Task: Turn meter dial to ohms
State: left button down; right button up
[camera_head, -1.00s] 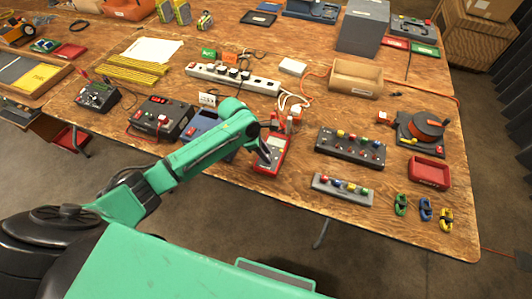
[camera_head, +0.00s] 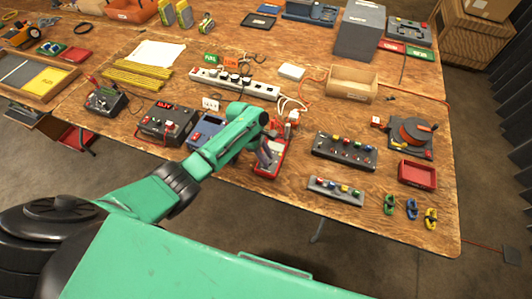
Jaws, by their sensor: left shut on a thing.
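The red meter (camera_head: 267,172) lies on the wooden table near its front edge, in the middle of the head view. My left gripper (camera_head: 265,156) reaches down over the meter's face from the left. Its fingers are shut on the meter dial, which they mostly hide; the dial's setting cannot be read. My right gripper is not in view.
A blue device (camera_head: 207,131) and a black power supply (camera_head: 168,121) stand left of the meter. A black panel with colored knobs (camera_head: 345,151) and a grey strip (camera_head: 335,190) stand to the right. A white power strip (camera_head: 234,81) and cables lie behind.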

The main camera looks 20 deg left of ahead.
pick_arm(q)
jog(key=m, duration=0.1)
jog(key=m+g+b, duration=0.1)
jog(key=m, duration=0.1)
jog(key=shift+w+f+b, duration=0.15)
jog(key=shift+w+b, duration=0.05)
jog(key=shift+b, duration=0.1)
jog(key=m+g+b, duration=0.1)
jog(key=m+b, duration=0.1)
jog(key=shift+w+d+m+y, duration=0.1)
jog(key=shift+m+y, duration=0.2)
jog(key=shift+y, duration=0.1)
jog(key=m+y+b, duration=0.1)
jog(key=m+b, duration=0.1)
jog(key=m, duration=0.1)
jog(key=m+g+y+b, duration=0.1)
jog(key=m+b, duration=0.2)
jog(key=shift+w+d+g, duration=0.15)
jog(key=shift+d+g, duration=0.05)
jog(key=shift+g, duration=0.1)
jog(key=m+y+b, duration=0.1)
jog(key=m+b, duration=0.1)
jog(key=m, duration=0.2)
jog(key=shift+d, duration=0.15)
jog(key=shift+d+m+g+y+b, duration=0.1)
jog(key=shift+m+g+y+b, duration=0.5)
jog(key=shift+m, duration=1.2)
jog(key=shift+t+y, duration=0.3)
jog(key=shift+t, duration=0.1)
